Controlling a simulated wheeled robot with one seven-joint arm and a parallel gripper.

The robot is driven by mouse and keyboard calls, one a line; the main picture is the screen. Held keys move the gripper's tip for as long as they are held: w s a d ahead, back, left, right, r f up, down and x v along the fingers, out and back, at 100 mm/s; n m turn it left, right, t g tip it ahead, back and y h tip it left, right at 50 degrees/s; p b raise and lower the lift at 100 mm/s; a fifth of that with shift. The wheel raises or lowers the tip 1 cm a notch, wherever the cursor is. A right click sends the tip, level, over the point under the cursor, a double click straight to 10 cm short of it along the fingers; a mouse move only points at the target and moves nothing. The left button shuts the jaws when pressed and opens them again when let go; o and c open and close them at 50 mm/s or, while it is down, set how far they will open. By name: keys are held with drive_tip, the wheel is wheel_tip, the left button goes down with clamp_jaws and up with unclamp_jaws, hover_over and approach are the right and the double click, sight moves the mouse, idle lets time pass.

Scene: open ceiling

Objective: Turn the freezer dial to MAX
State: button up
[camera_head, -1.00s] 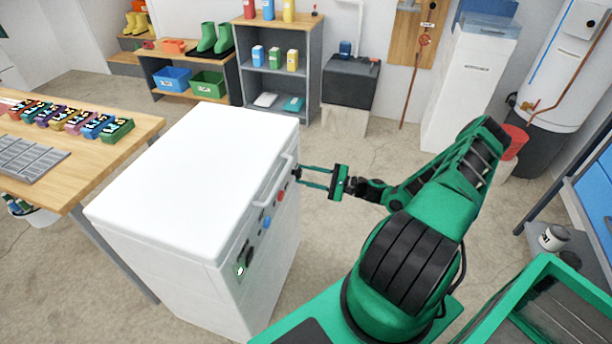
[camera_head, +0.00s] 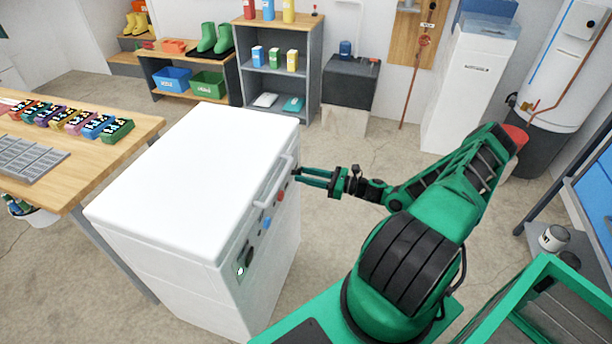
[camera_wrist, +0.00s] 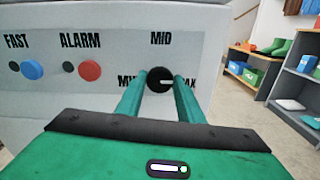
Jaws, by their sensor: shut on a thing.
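The white chest freezer (camera_head: 190,160) stands left of my arm, its control panel facing me. In the wrist view the black freezer dial (camera_wrist: 160,80) sits between my fingertips, with MID above it, part of MIN at left and part of MAX at right. A light pointer line on the dial points right, toward MAX. My gripper (camera_wrist: 160,86) is shut on the dial, one green finger on each side. In the head view my gripper (camera_head: 299,176) reaches the panel's far end, and the dial itself is hard to make out.
On the panel, the red ALARM button (camera_wrist: 90,70) and blue FAST button (camera_wrist: 32,69) are left of the dial. The lid handle (camera_head: 275,180) runs above the panel. A wooden table (camera_head: 140,130) stands left of the freezer.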

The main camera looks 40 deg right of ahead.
drive_tip(key=shift+w+d+m, duration=0.1)
drive_tip(key=shift+d+m, duration=0.1)
drive_tip(key=shift+m, duration=0.45)
drive_tip(key=shift+d+m, duration=0.15)
drive_tip(key=shift+m, duration=0.5)
drive_tip(key=o, duration=0.9)
drive_tip(key=shift+o, duration=0.8)
drive_tip(key=shift+a, duration=0.15)
drive_tip(key=v, duration=1)
drive_tip(key=shift+s+d, duration=0.3)
